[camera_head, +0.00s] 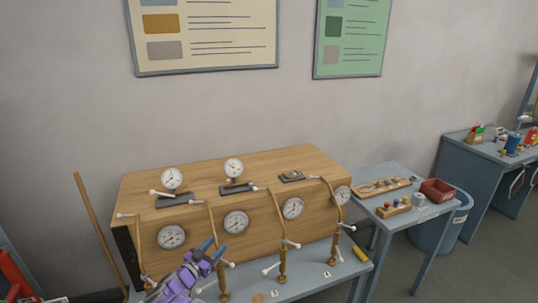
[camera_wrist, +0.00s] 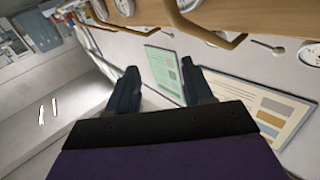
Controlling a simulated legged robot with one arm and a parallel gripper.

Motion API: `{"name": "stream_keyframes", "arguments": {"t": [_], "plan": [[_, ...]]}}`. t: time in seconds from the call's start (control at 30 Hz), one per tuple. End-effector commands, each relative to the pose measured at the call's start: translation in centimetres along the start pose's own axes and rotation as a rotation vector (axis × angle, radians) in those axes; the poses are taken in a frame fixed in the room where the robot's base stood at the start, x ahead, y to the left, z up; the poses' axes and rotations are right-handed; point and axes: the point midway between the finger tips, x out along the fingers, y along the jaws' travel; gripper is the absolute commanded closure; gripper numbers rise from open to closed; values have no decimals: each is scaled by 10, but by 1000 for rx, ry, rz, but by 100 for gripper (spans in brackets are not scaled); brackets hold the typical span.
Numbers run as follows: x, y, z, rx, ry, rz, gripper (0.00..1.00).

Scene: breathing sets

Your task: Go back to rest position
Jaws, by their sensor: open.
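My gripper (camera_head: 211,251) is at the lower middle of the head view, purple with dark blue-grey fingers. It is in front of the wooden gauge console (camera_head: 262,222), and whether it touches anything there cannot be told. In the wrist view my gripper (camera_wrist: 158,84) has its two fingers spread apart with nothing between them. The console bears several round white dials, brass pipes and white-ended levers. It stands on a blue-grey table (camera_head: 312,283). In the wrist view the console's wooden edge (camera_wrist: 240,14) runs along the top.
A small side table (camera_head: 412,174) to the right holds a red bin (camera_head: 437,190), a white cup (camera_head: 419,200) and wooden racks. A blue barrel (camera_head: 462,212) stands beside it. A workbench (camera_head: 473,152) is at far right. A wooden pole (camera_head: 100,232) leans left. Wall posters hang above.

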Motion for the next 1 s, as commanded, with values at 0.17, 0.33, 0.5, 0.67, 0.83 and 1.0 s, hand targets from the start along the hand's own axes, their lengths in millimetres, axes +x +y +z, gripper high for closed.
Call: {"name": "stream_keyframes", "arguments": {"t": [0.17, 0.33, 0.5, 0.67, 0.83, 1.0], "plan": [[38, -26, -61, 44, -13, -163, 49], [62, -38, -108, 53, -55, -308, 49], [74, -35, -147, 40, -123, -436, 49], [77, -18, -173, 10, -211, -535, 49], [71, 14, -191, -31, -328, -613, 49], [52, 58, -200, -79, -466, -670, 49]]}}
